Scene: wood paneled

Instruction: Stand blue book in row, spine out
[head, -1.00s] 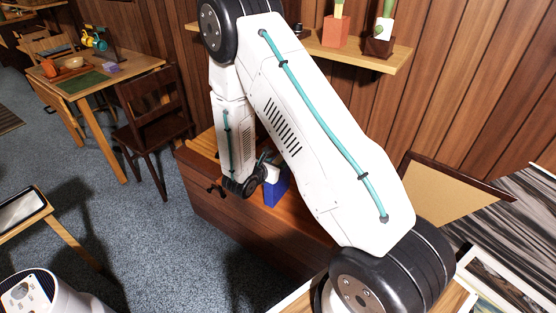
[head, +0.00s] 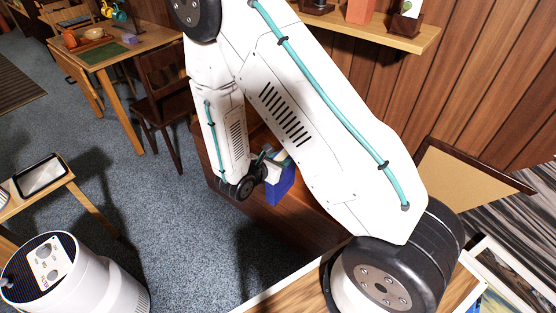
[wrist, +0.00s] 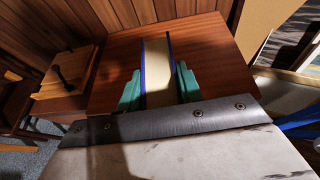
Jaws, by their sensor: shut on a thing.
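The blue book (head: 281,188) hangs from my gripper (head: 277,163), partly hidden by my arm and wrist in the head view. In the wrist view the book (wrist: 158,72) stands between the two teal fingers of my gripper (wrist: 158,88), which are shut on its two covers. Its cream page edges face the wrist camera, with thin blue cover edges on both sides. A reddish-brown wooden top (wrist: 215,50) lies beyond it. I cannot tell whether the book touches that surface. No row of books can be made out.
A light wooden piece with a dark knob (wrist: 68,75) is left in the wrist view. A wall shelf (head: 385,37) with pots is above my arm. A framed board (head: 460,180) leans at right. A chair (head: 160,95) and table (head: 90,50) stand at left; carpet between is clear.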

